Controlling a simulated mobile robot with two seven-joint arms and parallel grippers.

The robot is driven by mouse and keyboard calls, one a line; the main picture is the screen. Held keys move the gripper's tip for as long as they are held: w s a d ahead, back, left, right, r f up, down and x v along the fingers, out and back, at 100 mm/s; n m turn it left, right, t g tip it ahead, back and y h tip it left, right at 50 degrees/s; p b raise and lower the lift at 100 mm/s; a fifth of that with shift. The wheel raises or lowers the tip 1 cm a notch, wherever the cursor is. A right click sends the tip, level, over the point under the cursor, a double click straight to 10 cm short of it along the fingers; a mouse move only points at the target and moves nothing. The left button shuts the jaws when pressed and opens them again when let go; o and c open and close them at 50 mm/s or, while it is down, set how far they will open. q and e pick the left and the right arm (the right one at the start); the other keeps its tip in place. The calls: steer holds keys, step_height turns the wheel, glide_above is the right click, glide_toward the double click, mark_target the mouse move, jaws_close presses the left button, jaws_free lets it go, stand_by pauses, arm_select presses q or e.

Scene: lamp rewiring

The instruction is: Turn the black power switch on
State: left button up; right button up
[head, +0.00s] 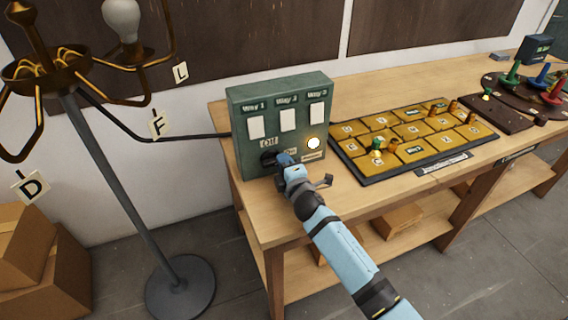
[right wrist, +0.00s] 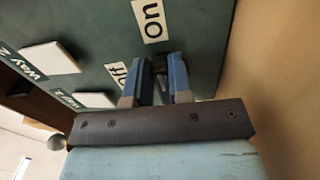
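The green switch box (head: 278,115) stands on the workbench, with white rocker plates under the labels Way 1, Way 2 and Way 3. The black power switch (head: 267,158) is low on its front, by the Off label and a partly covered On label. My right gripper (head: 284,160) is at the switch and covers part of it. In the right wrist view its two blue fingers (right wrist: 160,72) stand a little apart, with a dark part of the switch between them. I cannot tell whether they press on it or which way it points. My left gripper is not in view.
A white indicator light (head: 313,143) glows on the box. A yellow-tiled board (head: 415,138) with small pegs lies to the right on the workbench (head: 375,88).

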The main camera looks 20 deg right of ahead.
steer(key=o, duration=0.4)
steer(key=shift+s, duration=0.1)
steer(key=s, duration=0.9)
steer(key=s+b, duration=0.1)
steer(key=s, duration=0.3)
steer(key=shift+s+d, duration=0.25)
steer(key=shift+s, duration=0.05)
